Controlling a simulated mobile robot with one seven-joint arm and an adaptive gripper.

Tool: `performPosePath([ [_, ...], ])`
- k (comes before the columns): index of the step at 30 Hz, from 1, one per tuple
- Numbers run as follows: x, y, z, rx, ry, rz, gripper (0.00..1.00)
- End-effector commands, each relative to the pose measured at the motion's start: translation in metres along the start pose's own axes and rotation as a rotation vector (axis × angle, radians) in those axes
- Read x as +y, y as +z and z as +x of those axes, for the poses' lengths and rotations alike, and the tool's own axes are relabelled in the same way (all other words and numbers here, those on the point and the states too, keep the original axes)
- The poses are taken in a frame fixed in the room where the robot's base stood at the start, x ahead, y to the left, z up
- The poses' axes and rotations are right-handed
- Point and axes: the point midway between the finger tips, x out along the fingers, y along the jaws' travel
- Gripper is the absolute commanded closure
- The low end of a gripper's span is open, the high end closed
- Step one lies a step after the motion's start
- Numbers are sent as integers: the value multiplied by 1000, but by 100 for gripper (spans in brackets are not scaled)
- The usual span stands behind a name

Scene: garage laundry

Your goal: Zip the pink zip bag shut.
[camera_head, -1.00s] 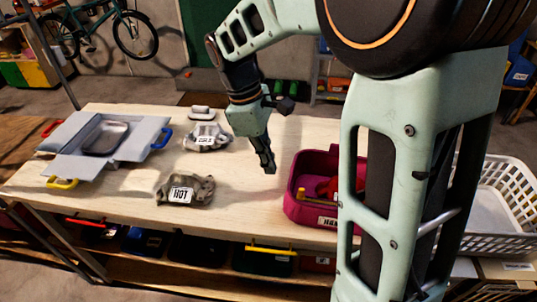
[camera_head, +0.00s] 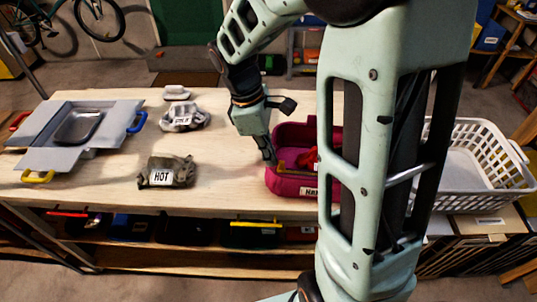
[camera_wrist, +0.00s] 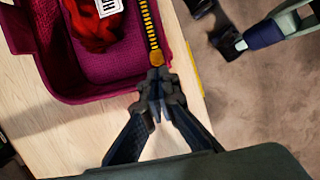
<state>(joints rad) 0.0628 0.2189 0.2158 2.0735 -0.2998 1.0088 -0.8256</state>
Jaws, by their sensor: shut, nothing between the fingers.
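The pink zip bag (camera_head: 284,183) stands open-topped on the wooden table, partly hidden behind my arm in the head view. Its magenta wall (camera_wrist: 22,38) also shows in the wrist view. A yellow-and-black toothed strip (camera_wrist: 151,28) runs along one side of the bag. A red item with a white label (camera_wrist: 92,24) lies inside. My gripper (camera_head: 271,160) is shut and empty, pointing down at the bag's left part. In the wrist view my fingertips (camera_wrist: 157,80) are together at the near end of the strip; I cannot tell whether they touch it.
A folded cloth labelled HOT (camera_head: 167,173) and another labelled cloth (camera_head: 184,118) lie left of the bag. A grey tray with flaps (camera_head: 55,152) is at far left. A white basket (camera_head: 465,160) stands at right. Bare tabletop (camera_head: 225,185) lies left of the bag.

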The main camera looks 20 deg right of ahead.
Motion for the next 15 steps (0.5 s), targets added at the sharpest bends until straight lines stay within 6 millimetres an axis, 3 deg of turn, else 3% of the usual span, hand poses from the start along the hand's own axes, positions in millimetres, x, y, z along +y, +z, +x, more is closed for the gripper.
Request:
performPosePath([
  [4, 0, 9, 1, 0, 0, 4, 100],
  [8, 0, 31, 6, -1, -1, 7, 100],
  [15, -1, 94, 20, -2, -2, 8, 100],
])
